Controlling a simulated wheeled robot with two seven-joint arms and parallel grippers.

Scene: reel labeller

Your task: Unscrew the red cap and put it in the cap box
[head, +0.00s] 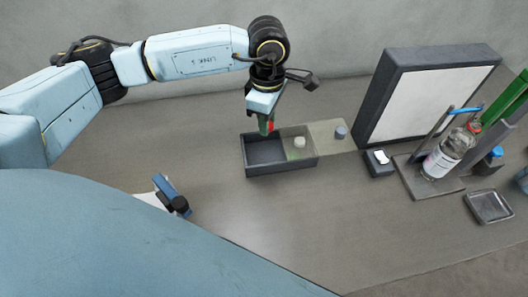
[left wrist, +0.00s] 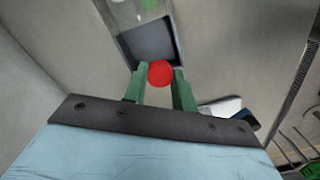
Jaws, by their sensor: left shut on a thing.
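My left gripper (head: 268,124) is shut on the red cap (head: 271,127) and holds it at the back edge of the dark cap box (head: 281,170), as seen in the head view. In the left wrist view the red cap (left wrist: 160,73) sits between the green fingertips, with the box's dark empty compartment (left wrist: 150,40) beyond it. The box's other compartment holds a pale round piece (head: 299,142). A clear bottle (head: 445,158) with a white label leans in a stand at the right, with some red at its neck. My right gripper is not in view.
A beige pad (head: 328,134) with a small grey-blue piece (head: 341,132) lies beside the box. A white panel in a dark frame (head: 376,95) stands behind the bottle stand. A small dark tray (head: 489,207) lies at the right. A blue and black device (head: 171,194) lies front left.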

